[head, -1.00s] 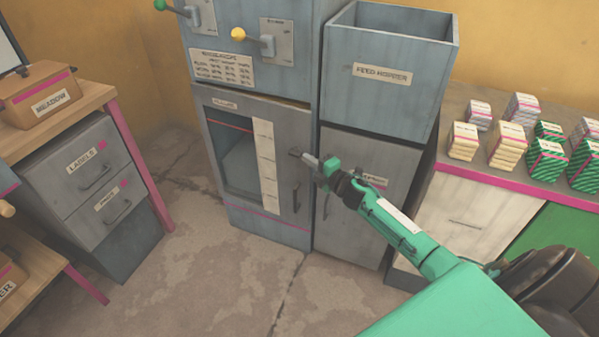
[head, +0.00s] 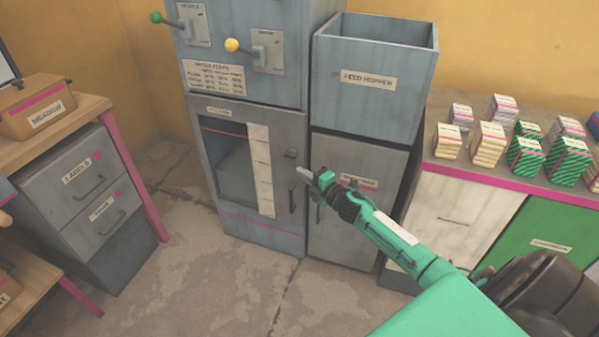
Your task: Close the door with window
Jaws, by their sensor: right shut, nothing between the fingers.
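The door with the window (head: 281,193) is on the grey-blue press cabinet in the middle of the head view. It has a dark glass pane, a pale paper strip and a dark handle (head: 292,195) at its right side. The door looks flush with the cabinet front. My right gripper (head: 302,172) is shut and empty, in front of the right edge of the door. It appears apart from the door, though the depth gap is hard to judge. My left gripper is not in view.
Levers with green (head: 156,17) and yellow (head: 233,45) knobs sit above the door. The feed hopper (head: 368,95) stands over a grey cabinet on the right. A counter (head: 470,165) with several small packs is farther right. A drawer unit (head: 82,190) is left; the floor between is clear.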

